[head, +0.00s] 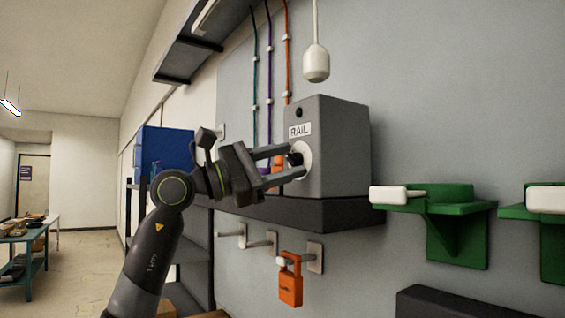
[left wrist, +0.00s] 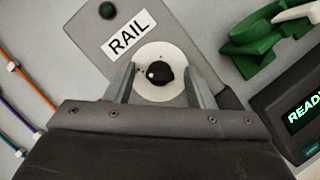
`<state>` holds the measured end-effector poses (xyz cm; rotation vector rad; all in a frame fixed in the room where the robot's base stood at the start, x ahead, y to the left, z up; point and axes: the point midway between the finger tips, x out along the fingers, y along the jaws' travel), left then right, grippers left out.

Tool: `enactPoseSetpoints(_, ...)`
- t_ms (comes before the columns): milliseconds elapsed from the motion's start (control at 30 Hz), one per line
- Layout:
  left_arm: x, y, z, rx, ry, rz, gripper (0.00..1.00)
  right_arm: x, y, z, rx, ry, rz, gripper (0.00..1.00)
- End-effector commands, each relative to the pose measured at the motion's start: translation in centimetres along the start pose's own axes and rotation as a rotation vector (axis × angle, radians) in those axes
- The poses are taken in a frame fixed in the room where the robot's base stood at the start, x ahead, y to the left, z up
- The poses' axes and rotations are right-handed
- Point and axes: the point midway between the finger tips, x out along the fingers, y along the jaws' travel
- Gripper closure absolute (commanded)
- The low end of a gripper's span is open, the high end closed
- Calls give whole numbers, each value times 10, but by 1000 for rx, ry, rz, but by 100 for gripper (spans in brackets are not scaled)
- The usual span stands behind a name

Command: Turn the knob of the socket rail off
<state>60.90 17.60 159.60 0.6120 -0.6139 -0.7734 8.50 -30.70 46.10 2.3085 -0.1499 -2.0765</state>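The socket rail's grey box (head: 340,150) stands on a dark wall shelf and carries a RAIL label (head: 300,130). Its black knob (head: 295,159) sits on a round white dial. In the left wrist view the knob (left wrist: 159,74) has a small white mark toward its left side. My left gripper (head: 291,161) is at the box front, with its fingers pointing at the dial. In the left wrist view its fingers (left wrist: 159,80) are apart on either side of the knob, with white dial showing in both gaps. My right gripper is not in view.
A dark round lamp (left wrist: 107,10) sits above the label. A white pendant (head: 316,62) hangs above the box. Green brackets (head: 458,225) holding white handsets are at right. An orange padlock (head: 290,280) hangs below the shelf. A screen (left wrist: 300,115) shows green letters.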

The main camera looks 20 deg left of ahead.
Motion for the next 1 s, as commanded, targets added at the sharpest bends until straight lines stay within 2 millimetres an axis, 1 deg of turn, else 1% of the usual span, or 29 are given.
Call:
enactPoseSetpoints(167,-2,0,0,1,0,1,51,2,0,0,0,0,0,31)
enactPoseSetpoints(267,-11,-1,-2,2,1,2,51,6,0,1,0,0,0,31)
enactPoseSetpoints(367,-27,-1,-3,4,3,3,51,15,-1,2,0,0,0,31)
enactPoseSetpoints(800,-116,-2,-4,3,5,3,51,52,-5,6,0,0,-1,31)
enactPoseSetpoints(1000,-149,-2,-3,1,4,2,51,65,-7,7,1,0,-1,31)
